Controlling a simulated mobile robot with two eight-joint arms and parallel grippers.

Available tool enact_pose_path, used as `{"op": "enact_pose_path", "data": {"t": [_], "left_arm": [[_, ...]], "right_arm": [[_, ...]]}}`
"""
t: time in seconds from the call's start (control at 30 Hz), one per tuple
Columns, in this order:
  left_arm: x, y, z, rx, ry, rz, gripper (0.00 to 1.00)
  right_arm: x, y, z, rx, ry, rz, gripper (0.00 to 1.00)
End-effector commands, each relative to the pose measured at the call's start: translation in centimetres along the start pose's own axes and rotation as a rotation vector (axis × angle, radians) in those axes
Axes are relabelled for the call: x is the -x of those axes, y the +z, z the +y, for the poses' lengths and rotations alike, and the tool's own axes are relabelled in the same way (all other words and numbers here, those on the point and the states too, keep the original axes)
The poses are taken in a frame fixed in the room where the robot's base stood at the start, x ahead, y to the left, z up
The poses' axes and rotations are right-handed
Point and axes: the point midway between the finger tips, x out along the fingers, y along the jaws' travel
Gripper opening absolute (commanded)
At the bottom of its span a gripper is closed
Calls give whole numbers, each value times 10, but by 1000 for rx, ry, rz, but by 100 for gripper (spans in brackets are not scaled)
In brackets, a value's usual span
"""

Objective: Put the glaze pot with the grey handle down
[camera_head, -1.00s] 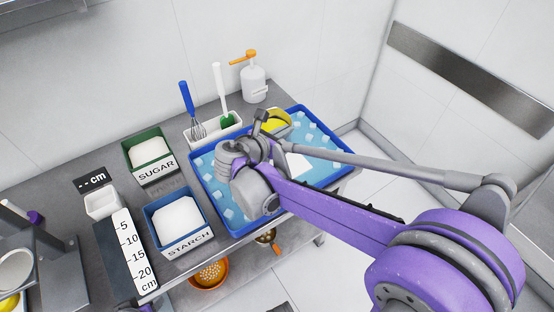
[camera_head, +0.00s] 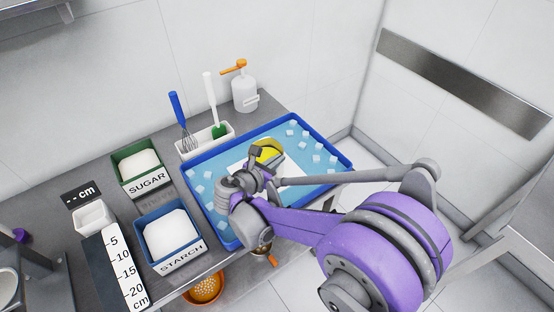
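The glaze pot (camera_head: 268,150) shows as a round yellow patch with a pale rim in the head view, over the far part of the blue tray. My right gripper (camera_head: 258,163) is at its near left side and hides much of it, including most of the handle. The pot moves along with this gripper, so it looks held, though the fingertips are hard to make out. I cannot tell whether the pot touches the white sheet (camera_head: 238,168) in the tray. My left gripper is out of view.
The blue tray (camera_head: 322,148) holds several pale cubes around the sheet. Left of it stand the SUGAR bin (camera_head: 147,186), STARCH bin (camera_head: 181,261) and a white utensil holder (camera_head: 188,153). An orange strainer (camera_head: 206,291) is below the table edge.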

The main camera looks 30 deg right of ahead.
Motion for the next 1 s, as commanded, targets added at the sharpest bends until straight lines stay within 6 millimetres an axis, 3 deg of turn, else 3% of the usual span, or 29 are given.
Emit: {"op": "enact_pose_path", "data": {"t": [0.03,0.2,0.57,1.0], "left_arm": [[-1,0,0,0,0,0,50],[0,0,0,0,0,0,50],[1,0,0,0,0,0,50],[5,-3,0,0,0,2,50]], "right_arm": [[0,-1,0,0,0,0,7],[0,-1,0,0,0,0,33],[5,1,1,1,2,1,33],[91,1,1,2,5,1,33]]}}
